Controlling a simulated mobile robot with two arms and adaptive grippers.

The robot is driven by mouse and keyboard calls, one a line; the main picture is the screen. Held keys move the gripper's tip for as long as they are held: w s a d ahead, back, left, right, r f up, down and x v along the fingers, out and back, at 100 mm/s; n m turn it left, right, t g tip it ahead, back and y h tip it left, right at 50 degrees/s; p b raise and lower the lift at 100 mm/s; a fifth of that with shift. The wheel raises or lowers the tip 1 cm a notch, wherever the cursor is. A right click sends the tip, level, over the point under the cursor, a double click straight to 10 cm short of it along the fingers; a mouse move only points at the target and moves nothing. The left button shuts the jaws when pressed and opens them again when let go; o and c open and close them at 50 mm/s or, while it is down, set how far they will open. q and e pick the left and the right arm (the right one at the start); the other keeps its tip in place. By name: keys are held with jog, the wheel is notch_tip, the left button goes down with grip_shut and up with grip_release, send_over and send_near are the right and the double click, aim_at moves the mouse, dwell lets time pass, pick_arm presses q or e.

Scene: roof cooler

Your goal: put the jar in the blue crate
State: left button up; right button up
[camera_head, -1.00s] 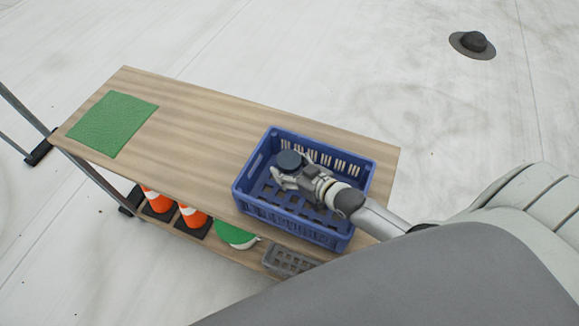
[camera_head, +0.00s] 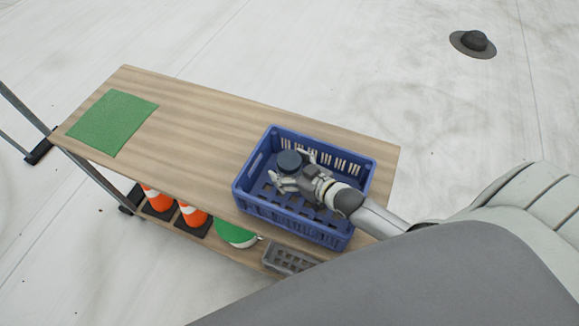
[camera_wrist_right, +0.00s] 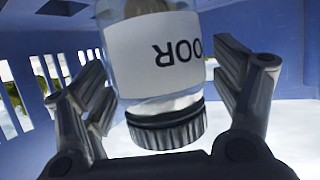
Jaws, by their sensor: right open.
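The jar (camera_head: 289,160), with a dark round lid, stands inside the blue crate (camera_head: 262,150) towards its left part in the head view. In the right wrist view the jar (camera_wrist_right: 165,60) shows clear sides, a white label with dark letters and a dark ridged lid, upside down in the picture. My right gripper (camera_head: 296,171) is inside the crate, its fingers open. In the wrist view the fingers stand on both sides of the jar, with gaps. The jar's base is out of that view. My left gripper is not in view.
The crate stands on the right part of a wooden cart top (camera_head: 200,120). A green mat (camera_head: 112,123) lies at its left end. The lower shelf holds orange cones (camera_head: 193,214), a green and white object (camera_head: 236,234) and a grey basket (camera_head: 288,259). The middle of the top is clear.

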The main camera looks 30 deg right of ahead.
jog(key=shift+s+d+r, duration=0.1)
jog(key=shift+s, duration=0.15)
jog(key=shift+b+v, duration=0.7)
jog(key=shift+v, duration=2.8)
